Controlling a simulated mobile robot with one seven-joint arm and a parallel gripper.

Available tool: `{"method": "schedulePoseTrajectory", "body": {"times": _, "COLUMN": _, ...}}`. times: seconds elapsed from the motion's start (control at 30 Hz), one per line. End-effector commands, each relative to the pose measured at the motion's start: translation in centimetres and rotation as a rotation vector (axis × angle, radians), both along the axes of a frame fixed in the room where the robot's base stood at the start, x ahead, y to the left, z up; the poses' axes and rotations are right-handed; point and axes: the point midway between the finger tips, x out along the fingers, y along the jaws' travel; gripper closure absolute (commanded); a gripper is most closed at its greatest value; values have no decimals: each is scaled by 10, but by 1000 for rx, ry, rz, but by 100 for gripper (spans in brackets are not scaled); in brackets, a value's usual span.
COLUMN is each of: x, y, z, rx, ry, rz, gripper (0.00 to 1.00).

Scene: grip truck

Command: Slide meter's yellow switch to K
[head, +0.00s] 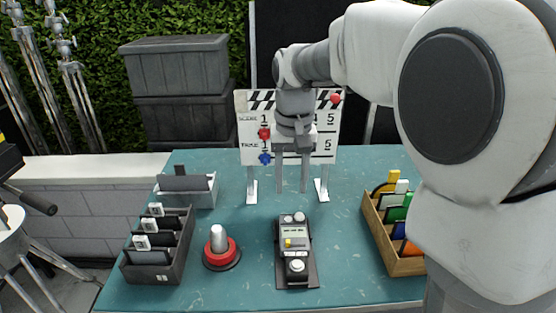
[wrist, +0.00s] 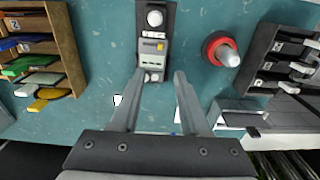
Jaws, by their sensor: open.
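In the wrist view the meter (wrist: 146,30) is at top centre and the yellow switch (wrist: 160,46) is on the panel's right side. Letter marks are too small to read. My gripper (head: 292,189) is open and empty, pointing down behind the meter and above the table.
A clapperboard (head: 310,151) stands behind my gripper. A red-based button or lever (head: 220,253) is left of the meter. Dark (head: 160,267) and grey (head: 204,191) bins stand farther left. A wooden rack (head: 406,266) of coloured cards is right. Table around the meter is clear.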

Motion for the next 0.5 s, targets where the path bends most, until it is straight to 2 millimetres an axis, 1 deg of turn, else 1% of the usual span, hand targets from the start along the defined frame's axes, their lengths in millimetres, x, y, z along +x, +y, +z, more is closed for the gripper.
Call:
{"method": "schedulePoseTrajectory", "body": {"times": 0.03, "x": 4, "y": 3, "z": 3, "rx": -3, "ry": 10, "rz": 1, "gripper": 55}}
{"method": "schedulePoseTrajectory", "body": {"times": 0.13, "x": 8, "y": 6, "z": 0, "rx": -5, "ry": 19, "rz": -1, "gripper": 55}}
{"method": "schedulePoseTrajectory", "body": {"times": 0.27, "x": 8, "y": 6, "z": -9, "rx": -5, "ry": 23, "rz": -2, "gripper": 55}}
{"method": "schedulePoseTrajectory", "body": {"times": 0.37, "x": 8, "y": 6, "z": -25, "rx": -6, "ry": 24, "rz": -2, "gripper": 55}}
{"method": "schedulePoseTrajectory", "body": {"times": 0.5, "x": 8, "y": 5, "z": -55, "rx": -6, "ry": 25, "rz": -2, "gripper": 55}}
